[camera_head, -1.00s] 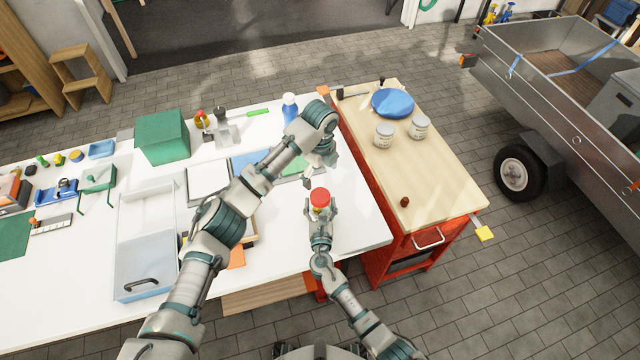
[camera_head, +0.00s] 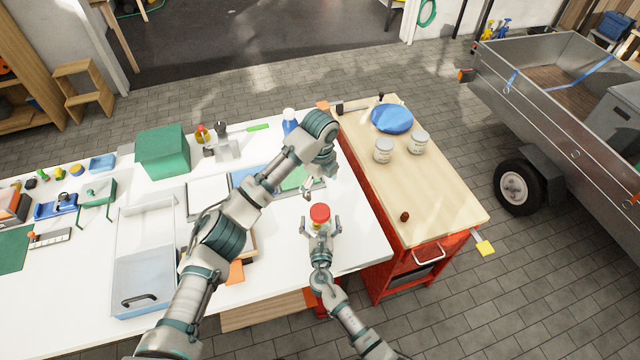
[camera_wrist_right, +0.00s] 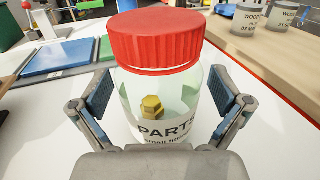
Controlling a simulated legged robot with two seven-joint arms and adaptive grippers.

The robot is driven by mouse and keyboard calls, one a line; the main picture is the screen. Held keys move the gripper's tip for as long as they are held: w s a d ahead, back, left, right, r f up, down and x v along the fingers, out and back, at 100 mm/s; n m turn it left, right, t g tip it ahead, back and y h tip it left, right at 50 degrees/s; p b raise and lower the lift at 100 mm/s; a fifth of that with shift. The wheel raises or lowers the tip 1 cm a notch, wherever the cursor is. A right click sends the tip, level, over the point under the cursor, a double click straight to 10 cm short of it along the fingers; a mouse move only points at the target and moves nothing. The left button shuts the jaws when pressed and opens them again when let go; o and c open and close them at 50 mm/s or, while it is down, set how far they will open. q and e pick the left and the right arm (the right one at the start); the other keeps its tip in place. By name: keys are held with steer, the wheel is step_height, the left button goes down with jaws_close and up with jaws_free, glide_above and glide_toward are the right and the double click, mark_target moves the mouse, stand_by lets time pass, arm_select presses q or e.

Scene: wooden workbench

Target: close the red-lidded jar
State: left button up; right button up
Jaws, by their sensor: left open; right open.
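The red-lidded jar stands upright on the white table, with its red lid (camera_head: 320,212) on top in the head view. In the right wrist view the jar (camera_wrist_right: 190,85) is clear glass with a "PARTS" label and a yellow nut inside, and the lid (camera_wrist_right: 155,35) covers its mouth. I cannot tell how tight the lid is. My right gripper (camera_head: 320,228) is open, with its fingers (camera_wrist_right: 165,105) on either side of the jar, apart from the glass. My left gripper (camera_head: 310,189) hangs open above and behind the jar, clear of the lid.
A wooden-topped red cart (camera_head: 420,215) stands right of the table, holding two grey cans (camera_head: 383,151) and a blue round item (camera_head: 392,118). A blue-white tray (camera_head: 145,275) and a green box (camera_head: 163,150) lie left. White table around the jar is mostly clear.

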steer(key=s, duration=1.1)
steer(key=shift+s+d+f, duration=0.1)
steer(key=shift+s+d, duration=0.05)
steer(key=shift+s, duration=0.25)
steer(key=shift+s, duration=0.1)
